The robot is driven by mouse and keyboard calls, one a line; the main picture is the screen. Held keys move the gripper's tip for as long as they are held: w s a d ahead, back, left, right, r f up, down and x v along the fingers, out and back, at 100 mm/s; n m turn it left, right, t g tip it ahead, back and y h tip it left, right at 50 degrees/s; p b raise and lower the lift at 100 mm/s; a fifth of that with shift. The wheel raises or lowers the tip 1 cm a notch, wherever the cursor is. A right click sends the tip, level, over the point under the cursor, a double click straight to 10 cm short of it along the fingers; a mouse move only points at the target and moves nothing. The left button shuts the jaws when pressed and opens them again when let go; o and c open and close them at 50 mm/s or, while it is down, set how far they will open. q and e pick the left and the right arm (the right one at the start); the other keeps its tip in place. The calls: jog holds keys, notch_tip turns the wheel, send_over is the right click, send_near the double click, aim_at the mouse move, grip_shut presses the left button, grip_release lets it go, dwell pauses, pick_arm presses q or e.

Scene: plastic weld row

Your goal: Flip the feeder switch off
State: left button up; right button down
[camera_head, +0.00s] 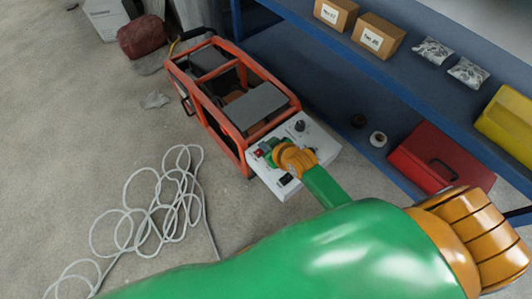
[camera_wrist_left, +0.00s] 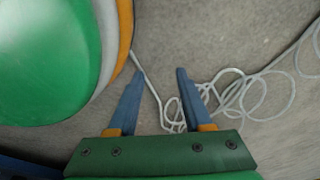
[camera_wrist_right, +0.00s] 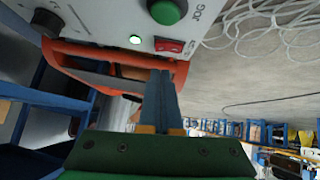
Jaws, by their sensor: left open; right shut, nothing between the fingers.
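The feeder's white control panel (camera_head: 318,147) is on the near end of an orange-framed machine (camera_head: 213,97). In the right wrist view the panel (camera_wrist_right: 100,18) carries a red rocker switch (camera_wrist_right: 168,45), a lit green lamp (camera_wrist_right: 135,40), a green button (camera_wrist_right: 167,10) marked JOG and a black knob (camera_wrist_right: 47,20). I cannot tell which way the rocker is tilted. My right gripper (camera_wrist_right: 160,72) is shut and empty, its tips just below the rocker in that view; contact is unclear. My left gripper (camera_wrist_left: 155,72) is open and empty over the floor.
A loose white cable (camera_head: 150,205) lies coiled on the concrete floor at left. A blue shelf (camera_head: 350,55) with boxes stands behind, and a red toolbox (camera_head: 440,160) sits at right. My green arm covers the bottom of the head view.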

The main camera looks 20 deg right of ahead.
aim_at(261, 151)
notch_tip(261, 151, down, 2)
jog(key=shift+d+f+b, duration=0.15)
jog(key=shift+f+b, duration=0.05)
jog(key=shift+b, duration=0.2)
jog(key=shift+f, duration=0.15)
pick_arm(q)
jog(key=shift+w+d+f, duration=0.1)
jog(key=shift+w+f, duration=0.15)
jog(key=shift+w, duration=0.2)
jog(key=shift+w+d+f, duration=0.1)
jog(key=shift+w+f, duration=0.1)
jog(key=shift+w, duration=0.2)
